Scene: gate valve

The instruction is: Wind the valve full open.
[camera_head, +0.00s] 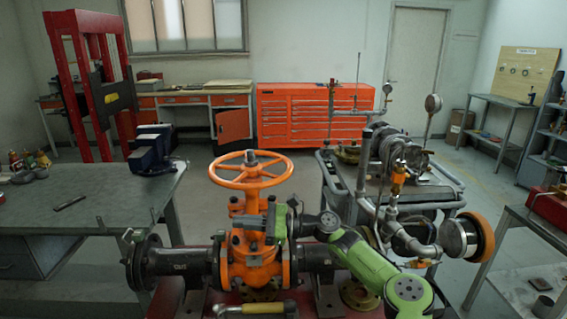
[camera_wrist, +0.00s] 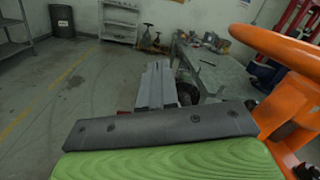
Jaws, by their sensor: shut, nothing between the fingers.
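The gate valve has an orange handwheel (camera_head: 250,169) on top of an orange body (camera_head: 256,262), set in a dark pipe. The wheel lies level, and its hub and spokes show. My gripper (camera_wrist: 155,84) is shut and empty, its grey fingers together in the wrist view. In the head view my green and grey wrist is at the valve's right side, below the wheel's rim. In the wrist view the wheel (camera_wrist: 278,46) is at the upper right, beside the fingers. The fingers look apart from it. Whether my gripper touches the valve's upper body is hard to tell.
A workbench (camera_head: 95,208) with a blue vise (camera_head: 152,148) stands at the left. A cart (camera_head: 440,185) with pipes and gauges stands close at the right. A yellow-handled tool (camera_head: 262,308) lies before the valve. Open floor lies behind the valve.

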